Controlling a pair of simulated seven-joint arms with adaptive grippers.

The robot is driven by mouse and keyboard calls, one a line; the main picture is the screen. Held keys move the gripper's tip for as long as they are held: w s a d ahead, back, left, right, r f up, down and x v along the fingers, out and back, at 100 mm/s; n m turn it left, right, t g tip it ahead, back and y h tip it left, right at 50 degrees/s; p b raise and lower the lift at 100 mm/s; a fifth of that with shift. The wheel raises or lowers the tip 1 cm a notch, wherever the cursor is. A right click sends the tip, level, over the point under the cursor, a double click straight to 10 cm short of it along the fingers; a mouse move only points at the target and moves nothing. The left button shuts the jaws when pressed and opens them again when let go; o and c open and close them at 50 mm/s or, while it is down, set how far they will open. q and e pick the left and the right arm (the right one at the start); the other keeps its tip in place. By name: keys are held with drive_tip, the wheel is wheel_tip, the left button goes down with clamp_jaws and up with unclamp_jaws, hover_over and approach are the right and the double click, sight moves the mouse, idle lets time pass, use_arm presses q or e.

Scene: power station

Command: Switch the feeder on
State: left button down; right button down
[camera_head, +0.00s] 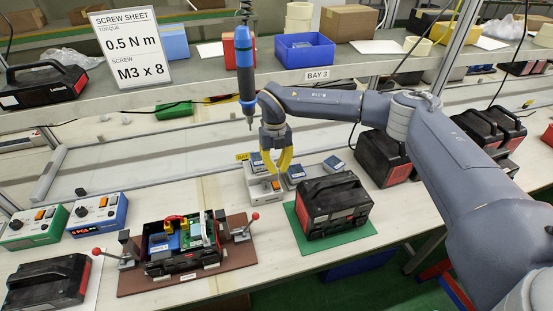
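A small pale box with an orange switch (276,185) on its front stands on the bench right of the fixture; it looks like the feeder (259,192). My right gripper (277,172) points down with its yellow fingers just above and behind this switch. The fingers partly hide the box top. I cannot tell whether the fingertips touch the box, whether they are closed together, or which way the switch is set. My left gripper is not in view.
An open power station (180,245) sits in a brown fixture (240,256) with red-knobbed clamps. A closed one (332,205) stands on a green mat (345,241). A blue screwdriver (246,75) hangs behind my gripper. Green and blue control boxes (97,214) stand at left.

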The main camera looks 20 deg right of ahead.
sight(278, 193)
drive_tip(key=f, duration=0.5)
drive_tip(key=s+f, duration=0.1)
drive_tip(key=f, duration=0.2)
drive_tip(key=shift+s+f, duration=0.25)
drive_tip(key=shift+f, duration=0.3)
drive_tip(key=shift+r, duration=0.2)
drive_tip(key=shift+r, duration=0.7)
drive_tip(key=shift+r, duration=0.3)
wheel_tip(278, 193, up, 13)
drive_tip(key=s, duration=0.2)
drive_tip(key=shift+r, duration=0.15)
